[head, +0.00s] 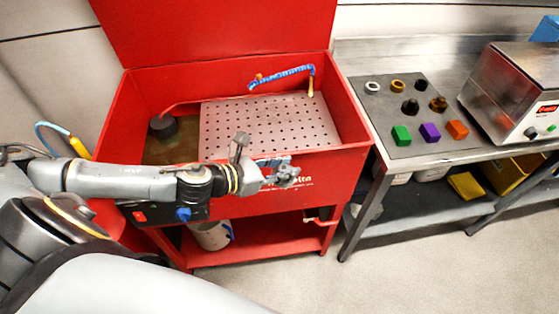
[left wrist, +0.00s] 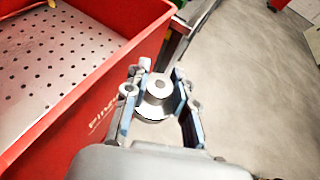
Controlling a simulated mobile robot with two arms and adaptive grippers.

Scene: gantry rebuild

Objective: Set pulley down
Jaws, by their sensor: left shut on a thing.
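The pulley (left wrist: 155,97) is a grey, stepped metal disc with a hole in its middle. In the left wrist view it sits between the two fingers of my left gripper (left wrist: 158,100), which is shut on it. In the head view my left gripper (head: 284,174) is in front of the red wash tank's front wall, above the floor. The pulley is hard to make out there, as the fingers largely hide it. My right gripper does not show.
The red parts washer (head: 330,165) has a perforated shelf (head: 265,125) and a blue hose (head: 282,76). To the right, a steel bench bears a grey mat (head: 375,112) with several small parts, and a metal box machine (head: 510,90). Floor (head: 420,245) is clear in front.

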